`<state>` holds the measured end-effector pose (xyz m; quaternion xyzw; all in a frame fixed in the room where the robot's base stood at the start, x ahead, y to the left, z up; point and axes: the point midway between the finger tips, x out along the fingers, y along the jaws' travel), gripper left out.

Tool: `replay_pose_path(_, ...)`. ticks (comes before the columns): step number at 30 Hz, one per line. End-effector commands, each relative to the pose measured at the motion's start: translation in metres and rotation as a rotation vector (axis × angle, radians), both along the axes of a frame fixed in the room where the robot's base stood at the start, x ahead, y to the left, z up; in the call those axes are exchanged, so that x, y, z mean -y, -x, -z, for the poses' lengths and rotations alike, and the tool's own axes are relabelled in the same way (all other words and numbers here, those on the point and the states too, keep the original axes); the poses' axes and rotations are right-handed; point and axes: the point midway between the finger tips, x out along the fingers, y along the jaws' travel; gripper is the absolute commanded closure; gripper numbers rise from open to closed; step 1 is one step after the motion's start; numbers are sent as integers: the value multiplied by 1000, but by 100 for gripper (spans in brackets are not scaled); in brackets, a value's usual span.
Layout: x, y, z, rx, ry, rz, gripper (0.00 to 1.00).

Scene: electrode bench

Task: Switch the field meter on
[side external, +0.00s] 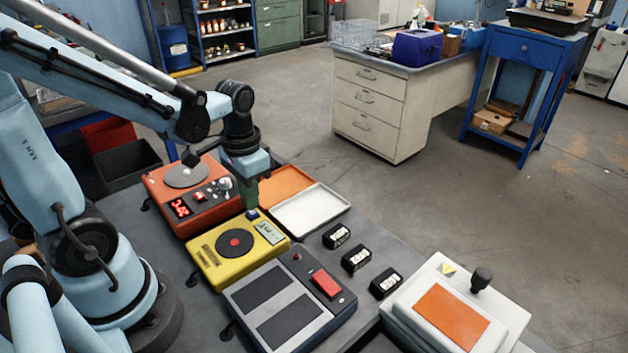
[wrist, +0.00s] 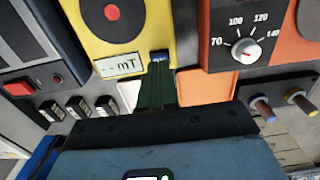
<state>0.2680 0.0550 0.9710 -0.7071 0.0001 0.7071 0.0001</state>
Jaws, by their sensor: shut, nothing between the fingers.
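The field meter (side external: 205,257) is a yellow box with a dark round pad bearing a red centre. It also shows in the wrist view (wrist: 88,22). Its small display (wrist: 119,64) reads dashes and "mT". A small blue switch (wrist: 159,56) sits at the meter's edge beside the display; it also shows in the side view (side external: 252,214). My gripper (side external: 250,205) is shut and empty, pointing down with its tips right at the blue switch. In the wrist view the fingertips (wrist: 158,72) partly cover the switch, and I cannot tell whether they touch it.
An orange device (side external: 160,190) with a red readout and a dial stands close behind the meter. A grey device (side external: 243,299) with a red button stands in front. A metal tray (side external: 310,210), several small black blocks (side external: 356,258) and a white unit (side external: 497,330) lie to the right.

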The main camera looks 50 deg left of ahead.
Motion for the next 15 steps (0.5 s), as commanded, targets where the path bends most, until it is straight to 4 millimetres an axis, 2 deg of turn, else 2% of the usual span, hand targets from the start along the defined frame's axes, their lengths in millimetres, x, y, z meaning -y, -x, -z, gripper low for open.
replay_pose_path(15, 0, 0, 7, 0, 0, 0, 100)
